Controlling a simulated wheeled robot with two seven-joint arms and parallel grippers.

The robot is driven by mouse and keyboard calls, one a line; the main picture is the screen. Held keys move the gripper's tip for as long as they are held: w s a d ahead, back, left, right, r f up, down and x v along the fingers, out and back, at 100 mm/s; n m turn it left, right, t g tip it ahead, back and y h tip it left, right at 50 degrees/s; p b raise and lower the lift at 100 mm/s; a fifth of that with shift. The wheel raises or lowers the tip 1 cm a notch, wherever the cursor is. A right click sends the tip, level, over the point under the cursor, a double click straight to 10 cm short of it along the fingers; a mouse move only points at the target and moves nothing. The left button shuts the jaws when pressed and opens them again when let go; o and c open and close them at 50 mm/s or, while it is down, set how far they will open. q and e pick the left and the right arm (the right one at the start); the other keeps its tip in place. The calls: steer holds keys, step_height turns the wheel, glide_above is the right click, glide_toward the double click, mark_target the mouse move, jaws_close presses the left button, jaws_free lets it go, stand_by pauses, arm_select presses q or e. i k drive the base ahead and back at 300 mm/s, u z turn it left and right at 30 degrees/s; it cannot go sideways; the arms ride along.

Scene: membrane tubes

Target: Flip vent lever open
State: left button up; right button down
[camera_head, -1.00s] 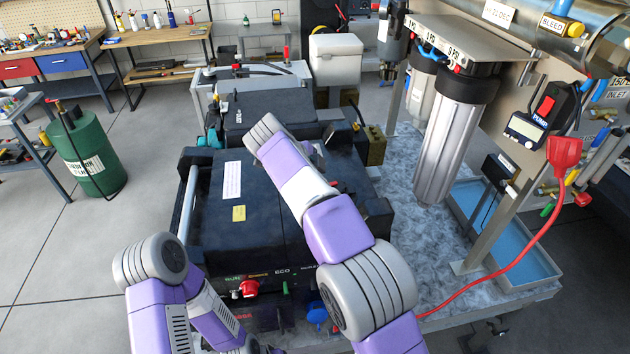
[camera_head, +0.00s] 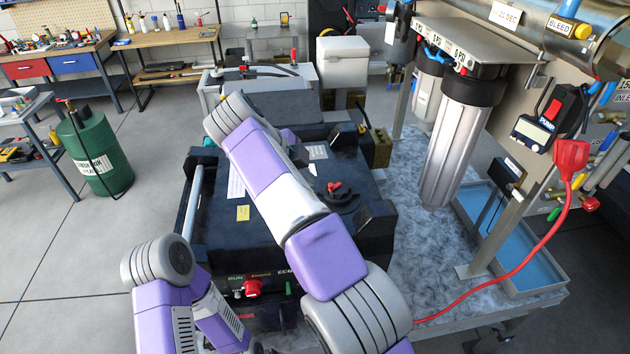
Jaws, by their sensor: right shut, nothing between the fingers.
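A small red lever (camera_head: 335,187) sits on a round dark fitting on top of the black machine (camera_head: 215,215). No label on it is readable, so I cannot tell if it is the vent lever. My right arm reaches up across the machine and bends at the far end. My right gripper (camera_head: 299,153) is mostly hidden behind that arm. It is shut and empty, beyond the red lever and apart from it. My left arm is at the lower left, and its gripper does not show.
A red knob (camera_head: 251,288) is on the machine's front panel. Silver filter housings (camera_head: 455,150) stand to the right, with a red cable (camera_head: 520,262) running down to the bench. A blue tray (camera_head: 515,240) is at the right. A green tank (camera_head: 97,155) stands on the floor at left.

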mark_target(335, 185)
steer(key=k, duration=1)
